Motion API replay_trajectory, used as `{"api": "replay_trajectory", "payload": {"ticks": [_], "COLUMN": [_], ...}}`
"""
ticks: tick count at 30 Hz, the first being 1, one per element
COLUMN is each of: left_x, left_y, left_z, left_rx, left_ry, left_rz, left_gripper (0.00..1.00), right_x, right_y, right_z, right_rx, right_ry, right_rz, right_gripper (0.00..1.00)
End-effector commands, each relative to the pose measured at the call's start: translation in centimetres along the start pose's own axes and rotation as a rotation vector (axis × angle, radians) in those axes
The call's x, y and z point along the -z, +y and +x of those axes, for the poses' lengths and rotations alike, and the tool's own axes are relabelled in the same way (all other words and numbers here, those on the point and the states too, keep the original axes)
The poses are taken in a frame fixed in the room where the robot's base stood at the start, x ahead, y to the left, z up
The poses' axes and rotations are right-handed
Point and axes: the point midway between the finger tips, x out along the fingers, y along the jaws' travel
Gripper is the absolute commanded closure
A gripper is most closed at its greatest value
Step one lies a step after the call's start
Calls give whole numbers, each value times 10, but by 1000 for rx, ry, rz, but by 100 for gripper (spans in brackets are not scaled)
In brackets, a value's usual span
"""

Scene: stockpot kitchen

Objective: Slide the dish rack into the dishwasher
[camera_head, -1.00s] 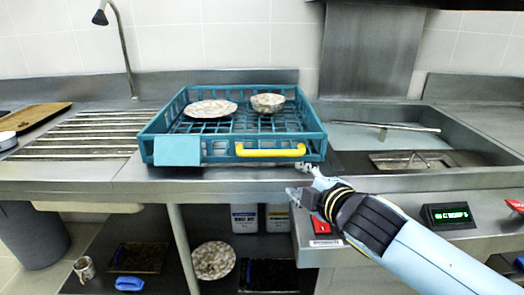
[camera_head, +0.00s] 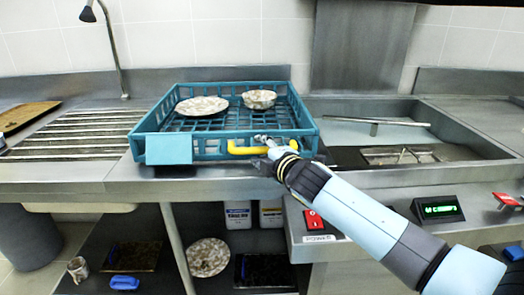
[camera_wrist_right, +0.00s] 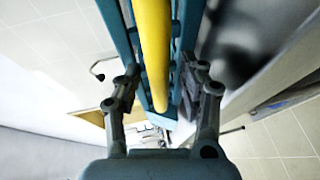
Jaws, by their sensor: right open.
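The teal dish rack (camera_head: 215,150) sits on the steel counter, left of the dishwasher's open basin (camera_head: 400,140). A plate (camera_head: 202,105) and a bowl (camera_head: 259,99) stand in it. The yellow handle (camera_head: 240,149) runs along its front. My right gripper (camera_head: 266,148) is at the right part of this handle in the head view. In the right wrist view the yellow bar (camera_wrist_right: 152,60) lies between the two open fingers (camera_wrist_right: 158,85), with a gap on both sides. My left gripper is not in view.
A control panel with a green display (camera_head: 438,209) and a red switch (camera_head: 314,220) is at the front right. A ribbed drainboard (camera_head: 75,135) lies to the left. A tap (camera_head: 110,45) rises behind it. Jugs, a plate and trays stand on the lower shelf.

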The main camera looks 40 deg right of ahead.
Motion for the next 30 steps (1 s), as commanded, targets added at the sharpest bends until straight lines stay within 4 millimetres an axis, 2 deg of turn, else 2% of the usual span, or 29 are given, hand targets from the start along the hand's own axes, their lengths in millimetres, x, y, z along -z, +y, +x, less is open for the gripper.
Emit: {"api": "replay_trajectory", "payload": {"ticks": [6, 15, 30], "left_x": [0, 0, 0], "left_y": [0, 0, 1], "left_z": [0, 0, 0], "left_rx": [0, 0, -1], "left_ry": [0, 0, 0], "left_rz": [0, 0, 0], "left_gripper": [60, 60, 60], "right_x": [0, 0, 0], "right_y": [0, 0, 0], "right_z": [0, 0, 0], "right_rx": [0, 0, 0], "right_ry": [0, 0, 0], "right_rz": [0, 0, 1], "right_gripper": [60, 100, 100]}}
